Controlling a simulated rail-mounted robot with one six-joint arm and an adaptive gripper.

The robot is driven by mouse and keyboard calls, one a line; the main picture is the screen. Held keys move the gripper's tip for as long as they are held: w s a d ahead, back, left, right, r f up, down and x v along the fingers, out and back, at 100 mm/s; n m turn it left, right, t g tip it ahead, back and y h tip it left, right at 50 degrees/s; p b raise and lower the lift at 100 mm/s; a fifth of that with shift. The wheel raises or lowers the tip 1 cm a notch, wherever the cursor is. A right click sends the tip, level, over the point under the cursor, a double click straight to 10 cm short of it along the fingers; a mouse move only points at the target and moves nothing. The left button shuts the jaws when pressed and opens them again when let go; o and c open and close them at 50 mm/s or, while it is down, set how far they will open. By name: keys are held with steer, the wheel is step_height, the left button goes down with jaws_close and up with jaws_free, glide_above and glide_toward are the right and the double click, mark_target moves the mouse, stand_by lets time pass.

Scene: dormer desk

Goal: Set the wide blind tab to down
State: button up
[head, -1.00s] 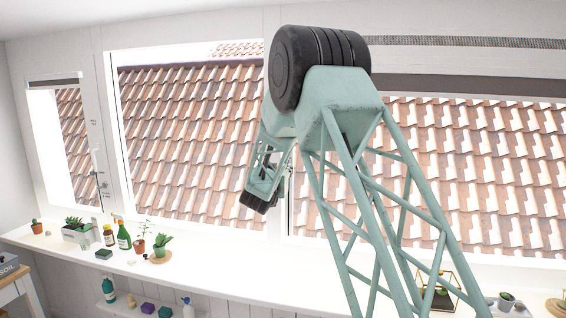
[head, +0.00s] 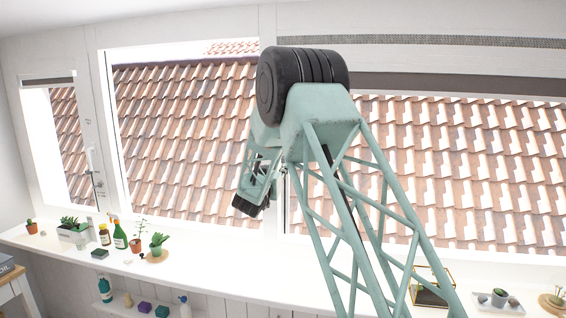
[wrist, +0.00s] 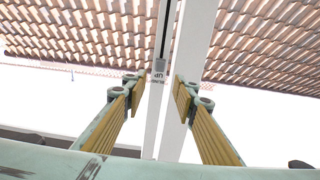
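In the wrist view, a small grey tab (wrist: 159,67) sits at one end of a dark slot on the white window post (wrist: 195,60). Small lettering beside it seems to read UP; the picture appears upside down. My gripper (wrist: 161,91) is open, its ribbed yellow fingers on either side of the tab's line, with nothing between the tips. The gap to the tab is hard to judge. In the head view my gripper (head: 251,203) is beside the post, and my arm hides the tab. The wide blind (head: 450,87) is a dark band rolled up at the top of the right window.
A white sill (head: 200,272) runs below the windows. Potted plants and bottles (head: 120,236) stand on its left, and a gold-framed glass box (head: 432,285) and a tray (head: 497,302) on its right. A narrower blind (head: 48,80) hangs at the left window.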

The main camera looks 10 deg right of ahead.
steer(key=p+x, duration=0.2)
steer(key=x, duration=1)
steer(key=shift+w, duration=0.4)
steer(key=shift+d, duration=0.1)
steer(key=shift+c, duration=0.6)
jaws_close()
